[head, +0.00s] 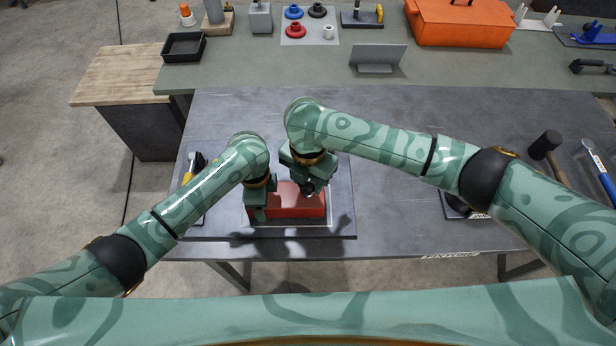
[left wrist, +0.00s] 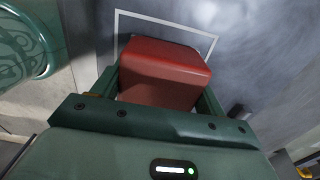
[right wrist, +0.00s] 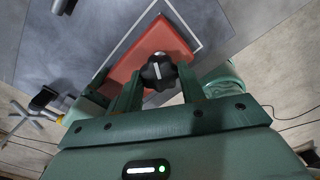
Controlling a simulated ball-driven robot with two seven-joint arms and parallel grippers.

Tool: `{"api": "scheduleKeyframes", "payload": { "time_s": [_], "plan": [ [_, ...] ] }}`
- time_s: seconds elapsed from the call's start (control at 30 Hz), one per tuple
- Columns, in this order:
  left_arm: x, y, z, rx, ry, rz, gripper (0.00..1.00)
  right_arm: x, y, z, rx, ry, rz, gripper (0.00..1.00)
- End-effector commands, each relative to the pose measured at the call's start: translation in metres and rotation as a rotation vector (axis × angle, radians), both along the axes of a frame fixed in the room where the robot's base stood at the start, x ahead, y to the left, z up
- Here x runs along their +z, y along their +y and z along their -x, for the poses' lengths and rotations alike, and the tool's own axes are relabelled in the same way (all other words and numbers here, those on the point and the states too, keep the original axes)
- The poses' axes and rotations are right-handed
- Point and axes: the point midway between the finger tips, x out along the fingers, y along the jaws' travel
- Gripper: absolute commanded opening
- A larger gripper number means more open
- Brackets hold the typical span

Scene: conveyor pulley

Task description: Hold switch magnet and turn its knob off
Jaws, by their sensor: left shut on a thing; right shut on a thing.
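The switch magnet is a red block (head: 305,205) lying on a dark plate (head: 340,215) within a white outline. My left gripper (head: 258,212) is shut on the block's left part; in the left wrist view the red block (left wrist: 165,72) sits between its two fingers. My right gripper (head: 308,188) is over the top of the block. In the right wrist view the black lobed knob (right wrist: 158,70) with a white pointer line is between its fingertips, and the gripper is shut on it. In the head view the right gripper mostly hides the knob.
A yellow-handled tool (head: 188,177) lies left of the magnet. A hammer (head: 545,144) and a wrench (head: 598,165) lie at the far right. The rear bench holds a black tray (head: 184,47), a grey stand (head: 377,60) and an orange toolbox (head: 460,25).

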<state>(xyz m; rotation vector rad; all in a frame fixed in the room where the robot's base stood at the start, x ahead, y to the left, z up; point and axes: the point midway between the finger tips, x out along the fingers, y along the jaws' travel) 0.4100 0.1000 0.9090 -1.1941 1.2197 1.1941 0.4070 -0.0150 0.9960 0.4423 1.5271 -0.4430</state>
Motion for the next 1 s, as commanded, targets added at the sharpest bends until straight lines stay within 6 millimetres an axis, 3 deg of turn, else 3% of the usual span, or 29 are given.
{"api": "scheduleKeyframes", "payload": {
  "time_s": [0.57,0.6,0.67,1.0],
  "plan": [
    [-0.0007,0.0004,0.0012,-0.005,0.003,-0.003,0.31,0.0021,-0.0001,-0.0022,0.035,-0.006,0.0,0.16],
    [-0.0007,0.0004,0.0012,-0.005,0.003,-0.003,0.31,0.0021,-0.0001,-0.0022,0.035,-0.006,0.0,0.45],
    [-0.0007,0.0004,0.0012,-0.005,0.003,-0.003,0.31,0.002,-0.0001,-0.0021,0.034,-0.006,0.0,0.61],
    [-0.0007,0.0003,0.001,-0.004,0.002,-0.003,0.31,0.0044,0.0,-0.0011,0.034,-0.003,-0.001,0.61]
  ]
}}
